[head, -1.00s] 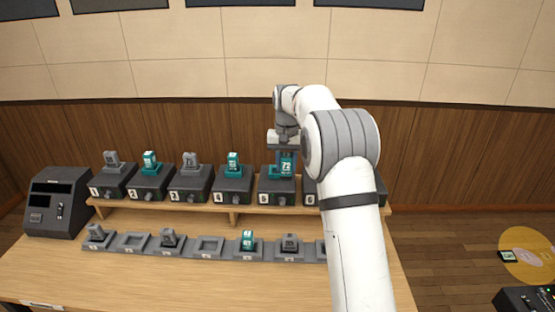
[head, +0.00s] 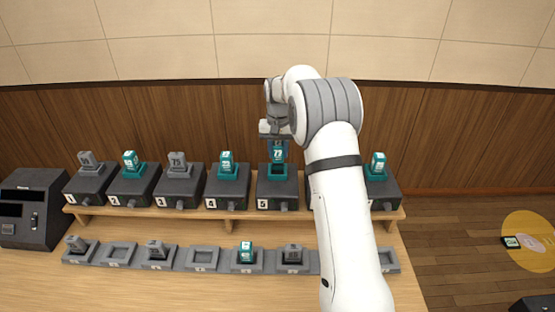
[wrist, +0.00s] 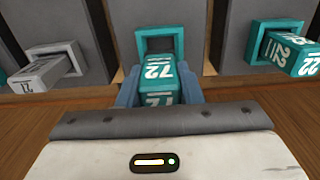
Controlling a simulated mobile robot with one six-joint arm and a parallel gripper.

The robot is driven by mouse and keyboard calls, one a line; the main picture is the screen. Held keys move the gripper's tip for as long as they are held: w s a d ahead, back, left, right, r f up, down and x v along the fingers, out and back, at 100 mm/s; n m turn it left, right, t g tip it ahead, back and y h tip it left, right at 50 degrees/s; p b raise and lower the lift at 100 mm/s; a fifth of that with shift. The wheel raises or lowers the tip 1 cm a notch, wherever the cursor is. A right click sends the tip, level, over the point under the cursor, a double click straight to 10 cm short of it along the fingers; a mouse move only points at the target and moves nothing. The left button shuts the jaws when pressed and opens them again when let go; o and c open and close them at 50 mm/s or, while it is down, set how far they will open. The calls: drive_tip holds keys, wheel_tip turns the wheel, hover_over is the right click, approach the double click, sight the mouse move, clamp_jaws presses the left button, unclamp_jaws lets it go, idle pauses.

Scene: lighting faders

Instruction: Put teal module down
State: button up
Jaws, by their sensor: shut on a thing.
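The teal module (head: 278,152), marked 72, is upright between the blue fingers of my gripper (head: 278,145). My gripper is shut on it, above the dark box numbered 5 (head: 276,195). That box has a teal-rimmed socket (head: 278,172) on top, and the module's lower end shows just above it. In the wrist view, the teal module (wrist: 158,72) is between the fingers, and the dark opening of the teal socket (wrist: 160,42) shows beyond it. The module looks clear of the socket, though the exact gap is hard to tell.
Neighbouring boxes hold modules: a teal one (head: 227,165) on box 4, grey ones (head: 178,164) and another teal one (head: 377,165) at right. A front row of grey trays holds several modules; some trays (head: 203,258) are empty. My arm hides the box right of 5.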

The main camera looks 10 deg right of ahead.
sight(278, 166)
drive_tip(key=shift+s+a+f, duration=0.1)
drive_tip(key=shift+f, duration=0.95)
drive_tip(key=shift+s+f, duration=0.1)
drive_tip(key=shift+f, duration=0.95)
drive_tip(key=o, duration=1)
wheel_tip(278, 166, up, 12)
drive_tip(key=shift+r+b, duration=0.1)
drive_tip(key=shift+b, duration=0.35)
drive_tip(key=s+r+n+t, duration=0.1)
drive_tip(key=s+r, duration=0.3)
drive_tip(key=s, duration=0.5)
drive_tip(key=s+r+t, duration=0.1)
drive_tip(key=s+r, duration=0.3)
drive_tip(key=s, duration=0.6)
drive_tip(key=shift+n+t, duration=0.7)
drive_tip(key=s+f, duration=0.2)
drive_tip(key=s, duration=0.5)
drive_tip(key=s+f, duration=0.2)
drive_tip(key=s, duration=0.5)
drive_tip(key=s+f, duration=0.2)
drive_tip(key=s, duration=0.5)
drive_tip(key=shift+s, duration=0.15)
